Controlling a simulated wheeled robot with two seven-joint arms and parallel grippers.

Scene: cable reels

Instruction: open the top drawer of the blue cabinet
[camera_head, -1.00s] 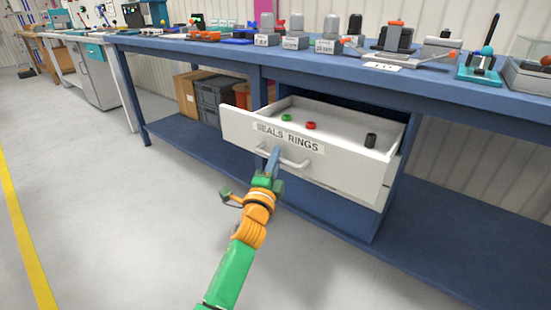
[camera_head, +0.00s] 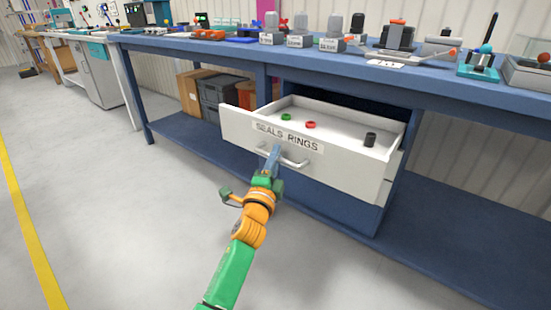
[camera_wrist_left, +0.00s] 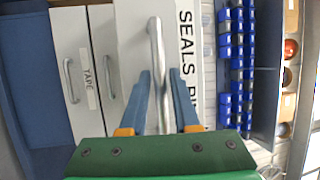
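The top drawer (camera_head: 345,166) of the blue cabinet (camera_head: 340,207) has a white front labelled "SEALS RINGS". It stands pulled out, with its inside showing. Its bar handle (camera_head: 295,163) also shows upright in the left wrist view (camera_wrist_left: 156,50). My left gripper (camera_head: 274,157) is at the handle's left part. In the left wrist view its two blue fingers (camera_wrist_left: 160,88) stand apart, one on each side of the bar, with gaps visible. Whether either finger touches the bar is hard to tell. My right gripper is not in view.
Green and red rings (camera_head: 310,125) and a dark cylinder (camera_head: 370,139) lie in the drawer. A lower drawer labelled "TAPE" (camera_wrist_left: 75,70) is shut. The blue workbench top (camera_head: 330,62) carries several tools. Bins (camera_head: 217,92) stand on its lower shelf. The floor in front is clear.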

